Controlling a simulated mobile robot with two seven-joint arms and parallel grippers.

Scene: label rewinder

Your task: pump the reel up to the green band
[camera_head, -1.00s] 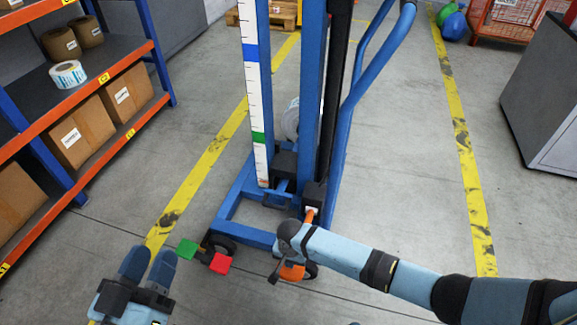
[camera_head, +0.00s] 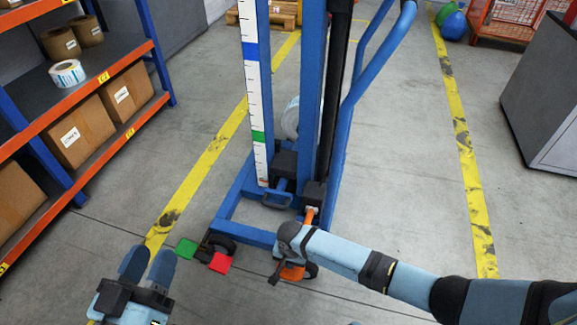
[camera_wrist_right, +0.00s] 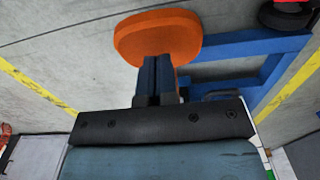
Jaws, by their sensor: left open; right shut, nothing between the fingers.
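The blue lift (camera_head: 312,110) carries a white scale with a green band (camera_head: 258,137) low on it and a blue band (camera_head: 250,52) above. The pale reel (camera_head: 290,118) is partly hidden behind the mast, beside the scale near the green band's height. An orange foot pedal (camera_head: 292,272) is at the lift's base, partly covered by my right wrist; it also shows in the right wrist view (camera_wrist_right: 158,37). My right gripper (camera_wrist_right: 157,70) is shut and empty, its tips at the pedal; contact is unclear. My left gripper (camera_head: 148,262) is open and empty at lower left.
A green pedal (camera_head: 187,250) and a red pedal (camera_head: 219,263) sit between my left gripper and the lift's wheel. A shelf (camera_head: 110,55) with boxes and rolls stands at left. A grey cabinet (camera_head: 545,100) is at right. Floor right of the lift is clear.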

